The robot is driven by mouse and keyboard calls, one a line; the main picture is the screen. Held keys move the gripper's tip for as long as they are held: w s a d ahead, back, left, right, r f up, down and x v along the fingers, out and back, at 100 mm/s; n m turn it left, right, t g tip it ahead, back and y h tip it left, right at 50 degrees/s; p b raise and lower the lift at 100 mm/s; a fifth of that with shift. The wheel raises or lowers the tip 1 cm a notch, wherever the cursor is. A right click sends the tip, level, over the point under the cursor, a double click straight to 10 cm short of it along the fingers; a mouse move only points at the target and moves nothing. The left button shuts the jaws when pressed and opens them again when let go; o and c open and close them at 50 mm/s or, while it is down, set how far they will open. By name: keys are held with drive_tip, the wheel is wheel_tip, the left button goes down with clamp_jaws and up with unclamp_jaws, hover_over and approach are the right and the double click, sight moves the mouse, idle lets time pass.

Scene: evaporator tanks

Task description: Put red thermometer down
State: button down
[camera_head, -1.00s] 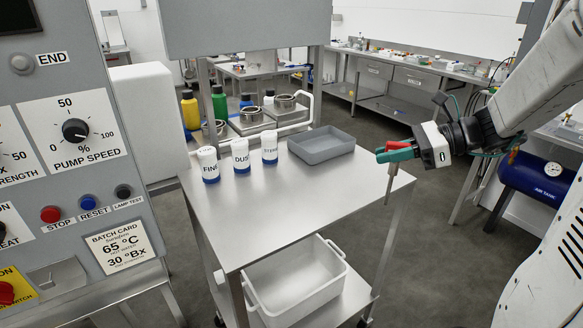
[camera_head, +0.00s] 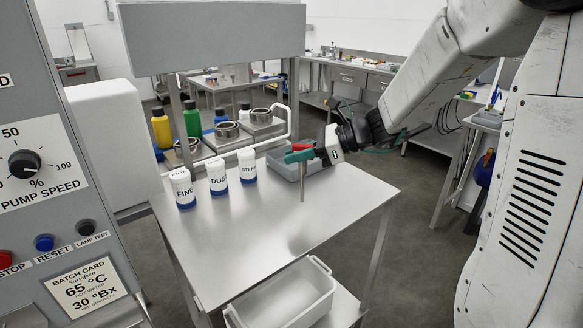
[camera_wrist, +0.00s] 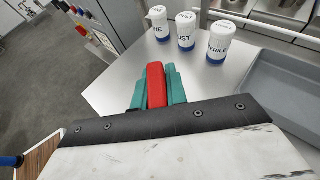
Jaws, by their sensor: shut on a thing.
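My gripper (camera_head: 300,153) has green fingers and is shut on the red thermometer (camera_head: 309,144). The thermometer's red head sits between the fingers, and its thin grey stem (camera_head: 303,185) hangs down, roughly upright, above the steel table (camera_head: 265,225). I cannot tell whether the stem's tip touches the table top. In the wrist view the red head (camera_wrist: 156,85) shows between the green fingers (camera_wrist: 158,92), and the stem is hidden.
Three white jars with blue bases (camera_head: 217,178) stand left of my gripper. A grey tray (camera_head: 284,164) lies behind it, partly hidden. A white bin (camera_head: 290,295) is on the lower shelf. The front of the table top is clear.

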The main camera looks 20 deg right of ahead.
drive_tip(key=shift+w+a+f, duration=0.15)
drive_tip(key=shift+a+f, duration=0.05)
drive_tip(key=shift+f, duration=0.4)
drive_tip(key=shift+w+a+f, duration=0.1)
drive_tip(key=shift+a+f, duration=0.05)
drive_tip(key=shift+f, duration=0.45)
drive_tip(key=shift+w+a+f, duration=0.15)
drive_tip(key=shift+a+f, duration=0.05)
drive_tip(key=shift+f, duration=0.5)
drive_tip(key=c, duration=1.4)
unclamp_jaws()
